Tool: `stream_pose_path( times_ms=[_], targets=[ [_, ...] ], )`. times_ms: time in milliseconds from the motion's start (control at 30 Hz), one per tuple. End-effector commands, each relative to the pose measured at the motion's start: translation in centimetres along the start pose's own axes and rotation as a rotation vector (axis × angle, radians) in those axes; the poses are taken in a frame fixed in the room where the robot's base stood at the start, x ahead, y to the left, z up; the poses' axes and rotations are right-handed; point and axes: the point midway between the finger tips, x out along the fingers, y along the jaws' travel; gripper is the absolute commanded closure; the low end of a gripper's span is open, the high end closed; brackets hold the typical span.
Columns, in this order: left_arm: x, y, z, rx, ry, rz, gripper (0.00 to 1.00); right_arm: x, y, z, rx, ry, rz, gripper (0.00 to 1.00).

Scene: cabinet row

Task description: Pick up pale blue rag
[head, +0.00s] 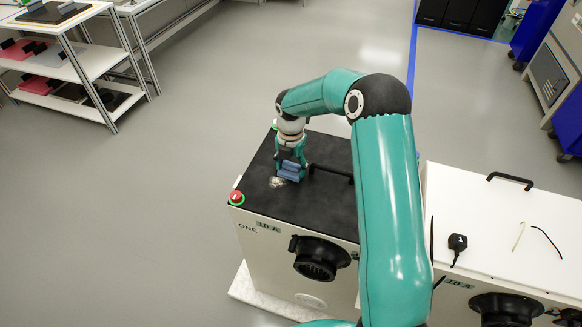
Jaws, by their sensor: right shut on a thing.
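The pale blue rag (288,171) is a small folded bundle at the black top of the left cabinet (255,208). My right gripper (290,166) points down over that top and is shut on the rag. Whether the rag still touches the cabinet top is hard to tell. My left gripper does not show.
A red button (236,197) sits at the cabinet's left corner. A shelf rack (85,62) stands upper left. The floor between is clear.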

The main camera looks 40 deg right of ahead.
Motion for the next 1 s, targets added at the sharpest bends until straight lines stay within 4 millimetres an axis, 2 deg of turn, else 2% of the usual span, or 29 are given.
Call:
stream_pose_path(
  times_ms=[167, 367, 800, 1000],
  targets=[
    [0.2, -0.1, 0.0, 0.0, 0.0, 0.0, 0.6, -0.8, -0.1, -0.2, -0.003, 0.006, -0.006, 0.73],
    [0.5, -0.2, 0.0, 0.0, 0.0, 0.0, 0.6, -4.0, 0.0, -0.1, -0.001, 0.002, -0.001, 0.73],
    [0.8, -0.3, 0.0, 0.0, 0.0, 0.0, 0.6, -15.5, 0.1, -0.1, -0.003, 0.0, 0.001, 0.73],
    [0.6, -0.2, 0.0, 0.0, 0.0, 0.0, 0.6, -18.7, 0.1, -0.1, -0.003, 0.003, -0.002, 0.73]
  ],
)
